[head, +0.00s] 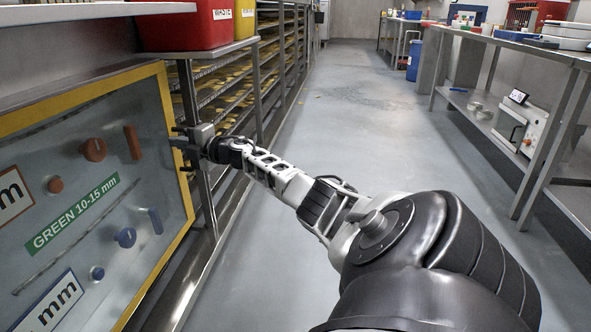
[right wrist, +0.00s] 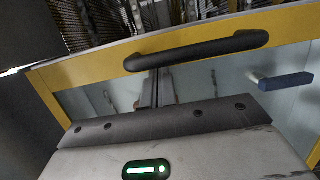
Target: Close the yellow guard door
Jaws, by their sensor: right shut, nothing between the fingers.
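The yellow guard door (head: 176,130) is a clear panel in a yellow frame at the left of the head view. Orange and blue knobs and a green label show through it. In the right wrist view its yellow frame (right wrist: 225,28) crosses the upper part, with a black bar handle (right wrist: 195,52) on it. My right gripper (head: 184,148) is at the door's right edge. In the wrist view its fingers (right wrist: 155,88) are together and empty, reaching toward the frame just below the handle; contact cannot be told. My left gripper is out of view.
A metal rack (head: 235,90) with trays of yellow chips stands behind the door's right edge. A red bin (head: 185,25) and a yellow bin (head: 244,20) stand above. A metal workbench (head: 520,48) is on the right. The grey floor (head: 345,110) between is clear.

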